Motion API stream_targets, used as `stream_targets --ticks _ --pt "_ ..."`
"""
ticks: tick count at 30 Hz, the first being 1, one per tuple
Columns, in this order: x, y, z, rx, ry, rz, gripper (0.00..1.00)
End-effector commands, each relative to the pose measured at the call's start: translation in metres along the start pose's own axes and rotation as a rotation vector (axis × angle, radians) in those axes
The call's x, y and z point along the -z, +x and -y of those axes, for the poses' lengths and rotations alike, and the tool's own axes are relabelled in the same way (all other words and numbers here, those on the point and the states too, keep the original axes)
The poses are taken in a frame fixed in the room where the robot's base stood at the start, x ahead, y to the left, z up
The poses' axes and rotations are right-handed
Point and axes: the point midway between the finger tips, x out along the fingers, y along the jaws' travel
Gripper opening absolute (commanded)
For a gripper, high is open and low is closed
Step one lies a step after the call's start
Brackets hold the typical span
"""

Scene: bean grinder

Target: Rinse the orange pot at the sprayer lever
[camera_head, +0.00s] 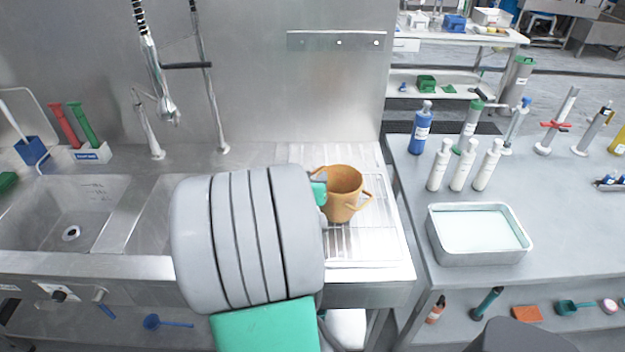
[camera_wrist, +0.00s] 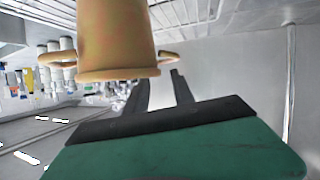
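The orange pot (camera_head: 345,187) stands upright on the ribbed drainboard right of the sink, with loop handles at its rim. It fills the top of the wrist view (camera_wrist: 117,35), appearing upside down. My gripper (camera_wrist: 160,84) has two dark fingers spread apart, beside the pot near one handle (camera_wrist: 168,56). Nothing is clearly clasped between them. In the head view my arm hides most of the gripper, left of the pot. The sprayer (camera_head: 168,108) hangs on a hose above the sink; its lever cannot be made out clearly.
My arm covers part of the right basin (camera_head: 150,228); the left basin (camera_head: 70,215) looks empty. A brush holder (camera_head: 90,153) stands behind it. The side table holds white bottles (camera_head: 462,165) and a metal tray (camera_head: 478,260). The drainboard (camera_head: 375,248) is bare in front of the pot.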

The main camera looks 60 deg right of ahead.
Motion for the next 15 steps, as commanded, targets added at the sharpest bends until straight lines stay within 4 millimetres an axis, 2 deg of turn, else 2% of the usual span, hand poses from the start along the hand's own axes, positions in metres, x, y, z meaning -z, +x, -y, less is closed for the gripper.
stream_targets --ticks 2,5,12,15 --pt "0.003 -0.004 0.000 0.001 0.000 -0.001 0.30" --pt "0.003 -0.019 0.002 0.005 -0.001 -0.004 0.30" --pt "0.004 -0.082 0.004 0.011 0.000 -0.008 0.30" --pt "0.003 -0.102 0.003 0.008 -0.001 -0.006 0.30"
